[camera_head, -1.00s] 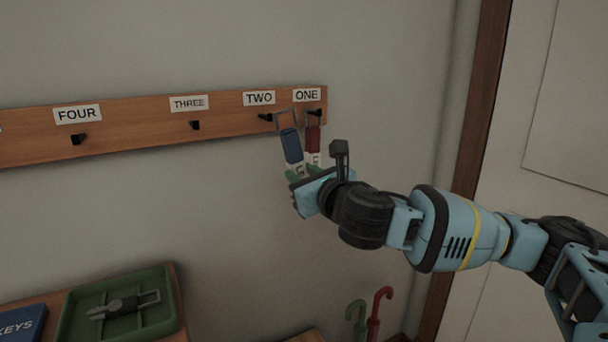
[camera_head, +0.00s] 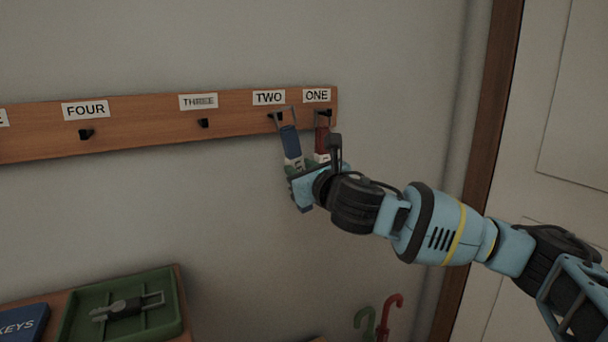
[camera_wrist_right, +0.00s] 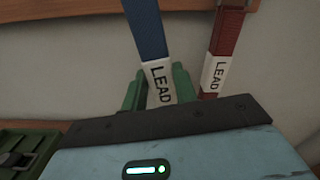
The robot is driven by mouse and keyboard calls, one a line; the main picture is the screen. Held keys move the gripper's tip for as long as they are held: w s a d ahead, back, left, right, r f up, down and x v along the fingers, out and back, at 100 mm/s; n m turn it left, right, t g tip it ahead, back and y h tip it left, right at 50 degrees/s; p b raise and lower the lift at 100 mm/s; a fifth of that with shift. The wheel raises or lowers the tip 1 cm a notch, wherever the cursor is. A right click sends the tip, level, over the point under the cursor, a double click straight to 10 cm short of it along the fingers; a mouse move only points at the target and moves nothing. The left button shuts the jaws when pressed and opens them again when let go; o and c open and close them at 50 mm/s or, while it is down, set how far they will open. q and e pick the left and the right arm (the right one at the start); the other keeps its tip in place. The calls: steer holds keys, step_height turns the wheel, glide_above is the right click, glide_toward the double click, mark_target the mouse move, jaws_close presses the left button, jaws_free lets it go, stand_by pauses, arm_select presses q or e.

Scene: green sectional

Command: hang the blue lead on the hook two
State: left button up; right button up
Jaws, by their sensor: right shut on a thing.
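The blue lead (camera_head: 290,141) is upright in my right gripper (camera_head: 295,172), with its metal loop at the top close to hook two (camera_head: 275,116). I cannot tell whether the loop is over the hook or in front of it. In the right wrist view the green fingers (camera_wrist_right: 158,90) are shut on the lead's white LEAD tag (camera_wrist_right: 160,84), below its blue strap (camera_wrist_right: 147,28). The TWO label (camera_head: 269,97) is above the hook. My left gripper is not in view.
A red lead (camera_head: 321,138) hangs at hook one (camera_head: 328,113), close to the right of the blue lead. Hooks three (camera_head: 203,123) and four (camera_head: 86,134) are bare. A green tray (camera_head: 170,310) holding a dark metal-looped object stands lower left. Umbrella handles (camera_head: 392,305) show below.

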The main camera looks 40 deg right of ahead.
steer(key=shift+b+x, duration=0.85)
steer(key=shift+x, duration=0.85)
steer(key=shift+w+d+f+p, duration=0.15)
steer(key=shift+w+f+p, duration=0.6)
steer(key=shift+p, duration=0.15)
steer(key=o, duration=0.9)
steer(key=shift+s, duration=0.1)
